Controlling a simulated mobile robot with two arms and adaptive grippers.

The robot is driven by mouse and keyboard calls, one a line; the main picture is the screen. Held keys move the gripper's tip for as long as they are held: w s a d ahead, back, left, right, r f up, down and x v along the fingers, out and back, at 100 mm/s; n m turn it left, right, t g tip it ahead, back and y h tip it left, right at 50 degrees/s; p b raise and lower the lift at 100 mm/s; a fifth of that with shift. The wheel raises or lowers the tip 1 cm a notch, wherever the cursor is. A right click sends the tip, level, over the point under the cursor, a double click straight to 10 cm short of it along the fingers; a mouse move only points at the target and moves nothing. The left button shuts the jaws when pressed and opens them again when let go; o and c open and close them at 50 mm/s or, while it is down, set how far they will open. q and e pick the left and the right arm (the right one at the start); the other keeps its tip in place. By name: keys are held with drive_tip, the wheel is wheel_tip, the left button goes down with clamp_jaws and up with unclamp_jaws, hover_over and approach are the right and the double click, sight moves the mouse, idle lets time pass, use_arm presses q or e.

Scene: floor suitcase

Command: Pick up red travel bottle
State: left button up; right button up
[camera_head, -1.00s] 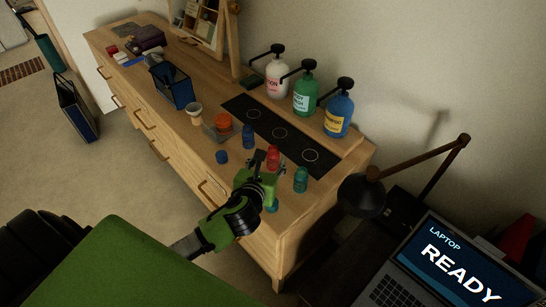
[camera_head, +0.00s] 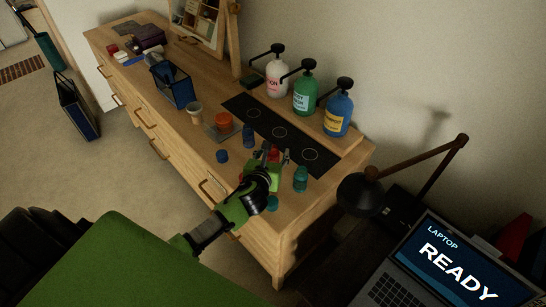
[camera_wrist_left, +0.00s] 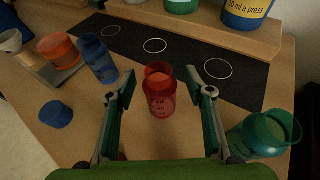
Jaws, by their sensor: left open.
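The red travel bottle (camera_wrist_left: 160,92) stands upright and open-topped on the dresser, between the spread fingers of my left gripper (camera_wrist_left: 160,98) in the left wrist view. Clear gaps show on both sides of it, so the fingers are apart from it. In the head view my left gripper (camera_head: 271,158) reaches over the dresser's near end and largely hides the red bottle (camera_head: 273,154). A bit of red, perhaps its cap (camera_wrist_left: 122,156), shows low behind the left finger. My right gripper is not in view.
A blue bottle (camera_wrist_left: 98,58) stands to the left and a teal bottle (camera_wrist_left: 268,134) close on the right. A blue cap (camera_wrist_left: 56,114) lies nearer. Large pump bottles (camera_head: 305,92) stand behind the black mat (camera_head: 265,124). A lamp (camera_head: 362,194) is at the right.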

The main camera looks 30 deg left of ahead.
use_arm(q)
drive_tip(key=c, duration=1)
drive_tip(key=shift+c, duration=0.2)
drive_tip(key=shift+r, duration=0.1)
